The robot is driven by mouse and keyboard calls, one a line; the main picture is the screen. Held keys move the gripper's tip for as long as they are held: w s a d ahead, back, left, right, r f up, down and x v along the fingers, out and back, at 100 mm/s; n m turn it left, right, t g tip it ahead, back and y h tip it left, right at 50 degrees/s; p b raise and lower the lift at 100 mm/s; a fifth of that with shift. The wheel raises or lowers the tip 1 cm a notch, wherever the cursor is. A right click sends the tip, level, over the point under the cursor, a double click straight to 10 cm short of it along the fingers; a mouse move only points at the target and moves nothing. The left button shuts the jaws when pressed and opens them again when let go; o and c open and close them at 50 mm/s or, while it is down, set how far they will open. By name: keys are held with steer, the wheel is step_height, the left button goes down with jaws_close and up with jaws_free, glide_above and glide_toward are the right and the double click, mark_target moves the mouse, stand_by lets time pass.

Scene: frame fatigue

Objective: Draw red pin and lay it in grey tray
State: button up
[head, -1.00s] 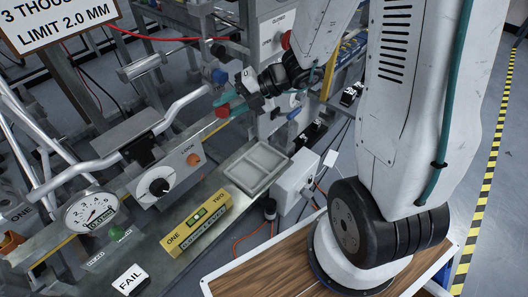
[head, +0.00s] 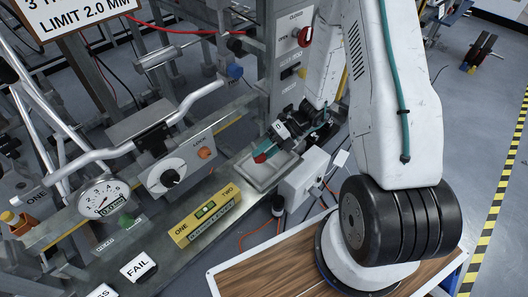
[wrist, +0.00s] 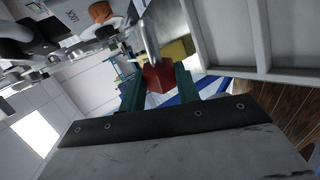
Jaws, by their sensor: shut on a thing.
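My gripper (head: 266,150) is shut on the red pin (head: 260,158), and its teal fingers clasp the red block-like head. In the wrist view the red head (wrist: 158,78) sits between the fingertips of my gripper (wrist: 160,86), and a bare metal shaft sticks out beyond it. The grey tray (head: 250,178) has raised rims. In the head view the pin overlaps the tray's upper left part. In the wrist view the tray (wrist: 258,74) lies to the right of the pin. How high the pin is above the tray I cannot tell.
A yellow level (head: 205,216) lies left of the tray, with a dial gauge (head: 103,198) further left. A grey box with a black knob (head: 170,176) stands behind the level. A white box (head: 304,178) is close to the tray's right. A FAIL card (head: 138,267) lies in front.

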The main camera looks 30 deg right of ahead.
mark_target(265, 173)
steer(key=shift+s, duration=0.15)
steer(key=shift+f, duration=3.75)
steer(key=shift+f, duration=0.2)
steer(key=o, duration=1.1)
steer(key=shift+f, duration=0.1)
steer(key=shift+c, duration=0.3)
steer(key=shift+d, duration=0.2)
